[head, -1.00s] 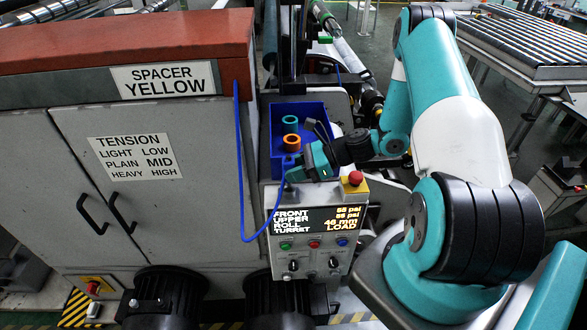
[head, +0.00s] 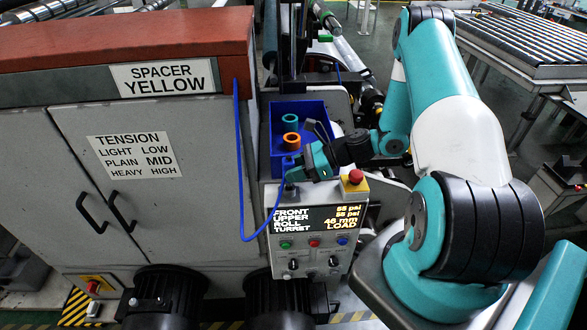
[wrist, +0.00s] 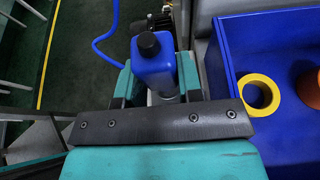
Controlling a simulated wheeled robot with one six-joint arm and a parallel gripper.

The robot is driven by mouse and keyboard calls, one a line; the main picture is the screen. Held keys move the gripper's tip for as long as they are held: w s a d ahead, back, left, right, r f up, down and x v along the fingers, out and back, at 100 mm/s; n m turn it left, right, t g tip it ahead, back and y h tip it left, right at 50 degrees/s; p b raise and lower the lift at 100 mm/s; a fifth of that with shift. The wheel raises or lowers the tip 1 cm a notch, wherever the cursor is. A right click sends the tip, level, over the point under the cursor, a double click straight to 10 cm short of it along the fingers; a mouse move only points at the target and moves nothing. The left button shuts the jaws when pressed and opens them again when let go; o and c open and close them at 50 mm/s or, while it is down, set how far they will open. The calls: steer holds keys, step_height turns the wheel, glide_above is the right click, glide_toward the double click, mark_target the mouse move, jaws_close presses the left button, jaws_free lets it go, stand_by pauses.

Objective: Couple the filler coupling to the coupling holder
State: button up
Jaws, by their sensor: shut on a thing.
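My gripper (wrist: 157,88) is shut on a blue block with a black round cap, which I take for the filler coupling (wrist: 154,66). A blue hose (wrist: 103,48) runs behind it in the wrist view. In the head view my gripper (head: 296,170) is just above the top left of the control panel, beside the blue bin. The coupling is small there, at the end of the looping hose (head: 238,150). I cannot clearly make out the coupling holder; a small dark part (head: 291,188) sits under the gripper, and whether the coupling touches it is unclear.
The blue bin (head: 316,108) holds a teal ring (head: 291,121) and an orange ring (head: 291,140); the wrist view also shows a yellow ring (wrist: 259,94). A red button (head: 355,176) stands on the control panel (head: 308,250). The grey cabinet (head: 190,190) is at left.

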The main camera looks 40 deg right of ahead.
steer(key=shift+f+b, duration=0.9)
steer(key=shift+f, duration=0.55)
steer(key=o, duration=1.2)
steer(key=shift+c, duration=0.2)
steer(key=shift+s+d+r+b, duration=0.15)
steer(key=shift+s+d+b, duration=0.15)
steer(key=shift+d, duration=0.2)
steer(key=b+v, duration=0.4)
steer(key=v, duration=1.2)
steer(key=shift+d+r+b, duration=0.15)
steer(key=shift+b, duration=0.25)
steer(key=shift+r, duration=0.1)
